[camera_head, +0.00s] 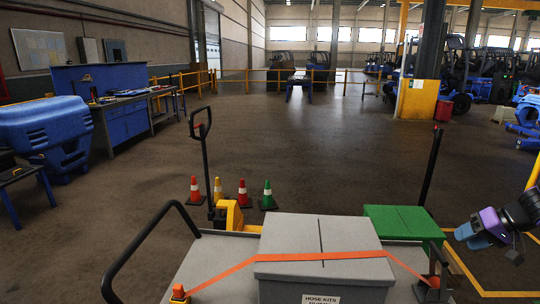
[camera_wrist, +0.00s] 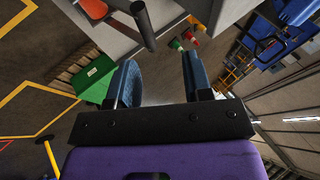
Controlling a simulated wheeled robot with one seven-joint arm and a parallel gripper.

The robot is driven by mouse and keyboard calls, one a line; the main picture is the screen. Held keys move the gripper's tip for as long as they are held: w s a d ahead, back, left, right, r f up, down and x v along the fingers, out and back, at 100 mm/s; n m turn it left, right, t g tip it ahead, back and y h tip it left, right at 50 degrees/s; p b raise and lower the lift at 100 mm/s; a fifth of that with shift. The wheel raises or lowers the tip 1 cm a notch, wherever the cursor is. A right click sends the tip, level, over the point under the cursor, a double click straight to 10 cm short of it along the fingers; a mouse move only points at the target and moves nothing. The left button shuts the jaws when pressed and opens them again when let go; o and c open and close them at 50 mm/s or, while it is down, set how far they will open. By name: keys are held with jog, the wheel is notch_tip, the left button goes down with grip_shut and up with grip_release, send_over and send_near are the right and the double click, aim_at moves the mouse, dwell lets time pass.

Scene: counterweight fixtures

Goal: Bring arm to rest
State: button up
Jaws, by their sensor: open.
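My gripper (camera_head: 466,234) is at the right edge of the head view, right of the green-lidded box (camera_head: 400,221) and apart from it. In the wrist view its two blue fingers (camera_wrist: 158,72) stand apart with nothing between them. The green box (camera_wrist: 97,74) shows there beyond the left finger. A grey box (camera_head: 322,262) with a "HOSE KITS" label sits on a grey cart (camera_head: 215,262). An orange strap (camera_head: 235,268) runs across the grey box to both sides of the cart.
A blue workbench (camera_head: 125,118) is at left. The middle floor is open.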

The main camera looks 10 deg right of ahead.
jog(key=s+a+r+n+g+h, duration=0.1)
jog(key=a+r+n+g+h, duration=0.2)
jog(key=a+r, duration=1.4)
jog(key=s+a+r+t+h, duration=0.1)
jog(key=s+a+r, duration=0.2)
jog(key=s+a, duration=0.3)
jog(key=s+a+r+n+t+h, duration=0.1)
jog(key=s+a+r, duration=0.3)
jog(key=s+a, duration=0.2)
jog(key=shift+s+r+t, duration=0.2)
jog(key=shift+s+t, duration=0.1)
jog(key=shift+s, duration=0.8)
jog(key=shift+a, duration=0.15)
